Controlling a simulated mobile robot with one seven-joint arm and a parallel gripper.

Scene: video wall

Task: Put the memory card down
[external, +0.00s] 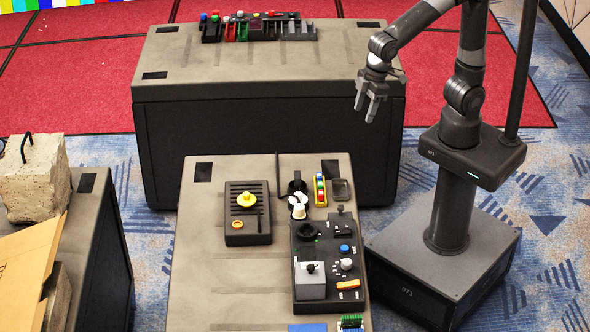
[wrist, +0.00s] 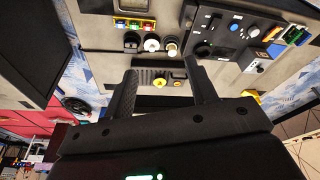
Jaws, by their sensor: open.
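My gripper (external: 368,110) hangs in the air near the right edge of the back table, with its fingers pointing down. In the wrist view its two fingers (wrist: 160,68) are spread apart with nothing between them. I cannot make out a memory card for sure. A flat blue piece (external: 307,327) lies at the front edge of the near table, cut off by the frame, and may be a card. A small green and blue circuit board (external: 350,322) lies right of it; a similar board shows in the wrist view (wrist: 297,35). My gripper is well apart from both.
The back table (external: 240,80) carries a row of coloured parts (external: 256,26). Bare surface lies left of the panel.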

